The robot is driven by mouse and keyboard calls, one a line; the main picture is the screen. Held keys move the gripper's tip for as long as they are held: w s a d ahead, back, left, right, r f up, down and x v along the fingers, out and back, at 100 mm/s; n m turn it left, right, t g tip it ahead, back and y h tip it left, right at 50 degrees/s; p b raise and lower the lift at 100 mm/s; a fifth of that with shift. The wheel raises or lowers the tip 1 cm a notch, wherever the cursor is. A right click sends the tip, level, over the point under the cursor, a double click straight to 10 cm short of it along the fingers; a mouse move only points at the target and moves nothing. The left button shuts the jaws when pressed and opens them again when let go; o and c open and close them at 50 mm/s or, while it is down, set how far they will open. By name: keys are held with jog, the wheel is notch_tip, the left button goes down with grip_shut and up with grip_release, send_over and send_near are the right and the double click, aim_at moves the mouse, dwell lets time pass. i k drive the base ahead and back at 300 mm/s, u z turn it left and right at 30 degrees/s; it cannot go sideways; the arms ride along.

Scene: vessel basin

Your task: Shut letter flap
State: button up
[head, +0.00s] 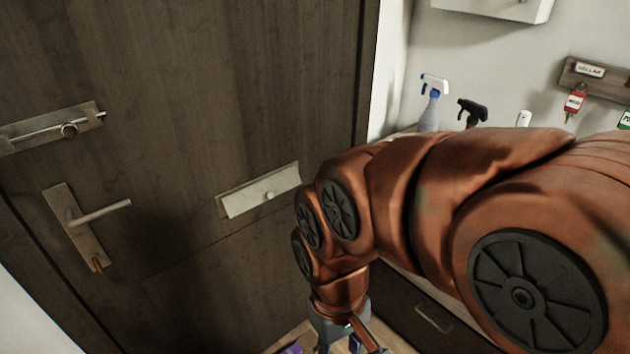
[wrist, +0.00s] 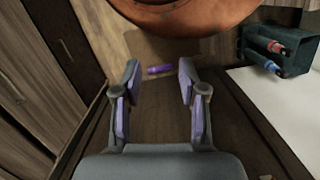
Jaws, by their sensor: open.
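The letter flap (head: 264,193) is a pale panel with a small round knob, set in a metal plate on the dark wooden door (head: 220,90). Its panel looks slightly askew to the plate, but I cannot tell how far it stands open. My gripper (wrist: 159,76) is open in the wrist view, with purple pads on its two fingers and nothing between them. In the head view only part of it shows at the bottom edge, below and right of the flap and apart from it. The flap is not recognisable in the wrist view.
A door handle (head: 95,214) and a slide bolt (head: 55,128) are on the door's left. Spray bottles (head: 431,105) and a key rack (head: 597,79) are at the right. A purple object (wrist: 159,69) lies beyond my fingers. A dark holder (wrist: 278,50) contains red and blue items.

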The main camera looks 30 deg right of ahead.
aim_at(235, 203)
jog(key=u, duration=0.15)
jog(key=k, duration=0.95)
jog(key=u, duration=0.55)
jog(key=i, duration=0.35)
jog(key=z, duration=0.15)
